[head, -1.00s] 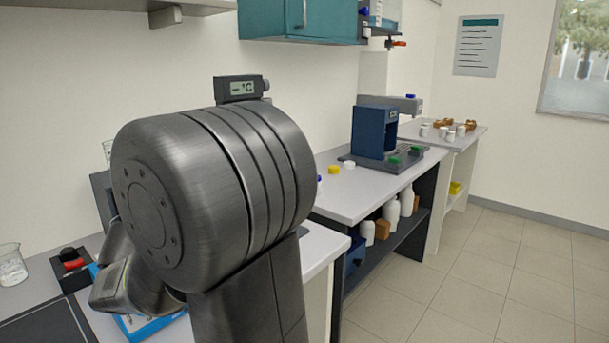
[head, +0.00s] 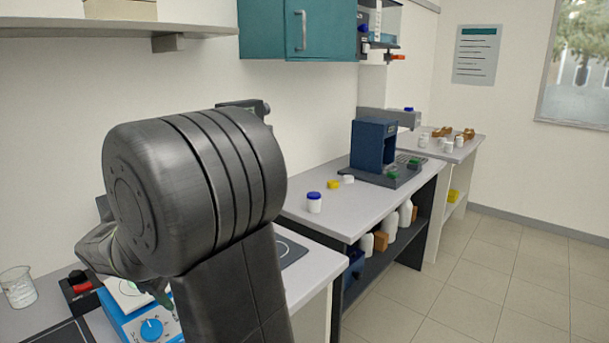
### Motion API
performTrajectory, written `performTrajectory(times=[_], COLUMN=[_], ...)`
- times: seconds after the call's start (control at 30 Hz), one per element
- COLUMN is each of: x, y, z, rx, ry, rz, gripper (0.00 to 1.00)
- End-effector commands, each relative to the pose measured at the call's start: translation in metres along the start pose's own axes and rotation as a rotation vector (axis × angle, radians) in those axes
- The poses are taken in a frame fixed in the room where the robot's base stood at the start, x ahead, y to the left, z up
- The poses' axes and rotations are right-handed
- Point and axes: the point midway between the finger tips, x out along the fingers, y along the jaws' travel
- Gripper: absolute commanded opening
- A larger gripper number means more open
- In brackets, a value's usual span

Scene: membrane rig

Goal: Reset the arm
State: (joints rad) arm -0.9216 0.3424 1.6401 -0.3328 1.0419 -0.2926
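My own dark grey arm fills the left and middle of the head view, with a large ribbed joint in front. The arm's far links bend down behind this joint towards the bench at left. My gripper's fingers are hidden behind the arm, so whether it is open, shut or holding something does not show.
Close to the arm are a blue device with a dial (head: 151,328), a black box with a red switch (head: 80,285) and a glass beaker (head: 18,287). A blue-capped jar (head: 314,202) stands on the bench (head: 345,210) at right. The tiled floor (head: 455,285) is clear.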

Motion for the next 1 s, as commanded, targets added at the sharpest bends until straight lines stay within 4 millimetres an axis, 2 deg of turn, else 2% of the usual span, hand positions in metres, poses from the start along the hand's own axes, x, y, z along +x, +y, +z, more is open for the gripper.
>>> performTrajectory(times=[0.03,0.2,0.4,0.6,1.0], x=[-0.012,-0.042,-0.064,-0.071,-0.070], y=[0.000,0.000,0.000,0.000,0.000], z=[-0.001,-0.001,0.000,0.000,0.004], rx=[0.000,-0.001,-0.001,-0.001,0.007], ry=[0.005,0.003,0.001,-0.001,-0.006], rz=[0.002,0.002,0.002,0.001,-0.002], gripper=[0.57,0.57,0.57,0.57,0.57])
